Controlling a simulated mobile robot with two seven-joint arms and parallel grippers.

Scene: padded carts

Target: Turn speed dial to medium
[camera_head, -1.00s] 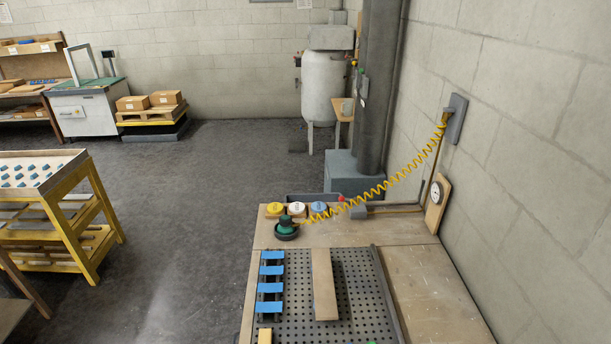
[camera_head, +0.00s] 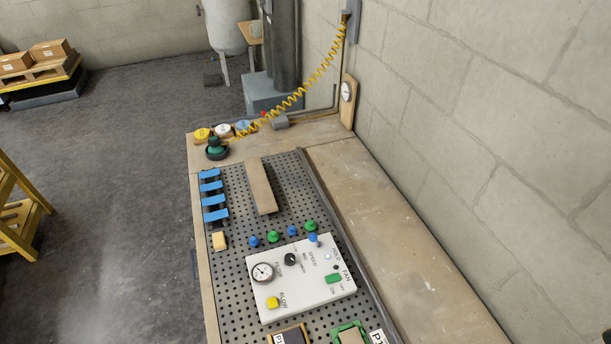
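The white control panel (camera_head: 310,290) lies on the perforated table top in the lower middle of the head view. Its black speed dial (camera_head: 290,259) sits near the panel's upper left, beside the SPEED lettering. The small setting marks around the dial are too small to read for sure, so I cannot tell its setting. The panel also bears a round gauge (camera_head: 262,272), a yellow button (camera_head: 272,302), a green fan switch (camera_head: 333,279) and a blue-topped knob or lever (camera_head: 313,239). Neither of my grippers shows.
On the perforated top (camera_head: 236,282) are a wooden block (camera_head: 261,187), several blue-topped clamps (camera_head: 211,188), and small blue and green knobs behind the panel. A green sander (camera_head: 216,148) with a yellow coiled hose stands at the far end. A wall runs along the right.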

